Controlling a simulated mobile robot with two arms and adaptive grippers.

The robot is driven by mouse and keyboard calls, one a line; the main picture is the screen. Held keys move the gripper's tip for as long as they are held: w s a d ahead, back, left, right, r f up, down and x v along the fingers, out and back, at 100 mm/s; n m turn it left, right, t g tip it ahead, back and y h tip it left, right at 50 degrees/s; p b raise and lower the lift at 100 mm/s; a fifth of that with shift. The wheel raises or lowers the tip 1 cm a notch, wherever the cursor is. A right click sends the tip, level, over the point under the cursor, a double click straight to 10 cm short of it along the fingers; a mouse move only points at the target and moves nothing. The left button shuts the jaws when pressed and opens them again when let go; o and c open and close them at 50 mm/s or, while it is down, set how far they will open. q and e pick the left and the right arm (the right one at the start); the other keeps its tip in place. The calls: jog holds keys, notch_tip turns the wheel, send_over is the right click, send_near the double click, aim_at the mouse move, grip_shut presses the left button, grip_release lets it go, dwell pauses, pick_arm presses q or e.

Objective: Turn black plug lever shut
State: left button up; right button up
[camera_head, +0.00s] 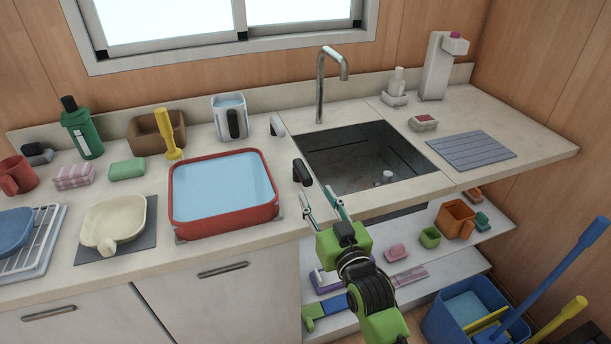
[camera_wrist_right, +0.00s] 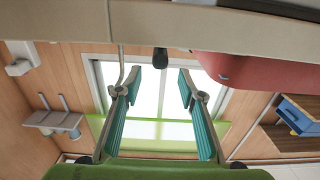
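The black plug lever (camera_head: 302,173) stands on the counter between the red basin and the left edge of the sink (camera_head: 345,185). In the right wrist view the black lever (camera_wrist_right: 160,60) shows end-on at the counter edge, ahead of and between the fingers. My right gripper (camera_head: 316,190) is open and empty, its fingertips just in front of the lever; contact cannot be made out. Both teal-padded fingers show spread in the right wrist view (camera_wrist_right: 158,80). A small pale upright piece (camera_head: 387,177) stands in the sink. My left gripper is out of view.
The red basin of water (camera_head: 222,228) sits close left of the lever. A pale lever (camera_head: 277,125) and the tap (camera_head: 320,85) stand behind. Shelves (camera_head: 440,265) with small items lie below the counter right of my arm. A blue bucket (camera_head: 440,320) stands on the floor.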

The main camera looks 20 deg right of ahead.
aim_at(310, 183)
jog(key=w, duration=0.8)
jog(key=shift+w+a, duration=0.15)
jog(key=shift+w, duration=0.25)
grip_shut()
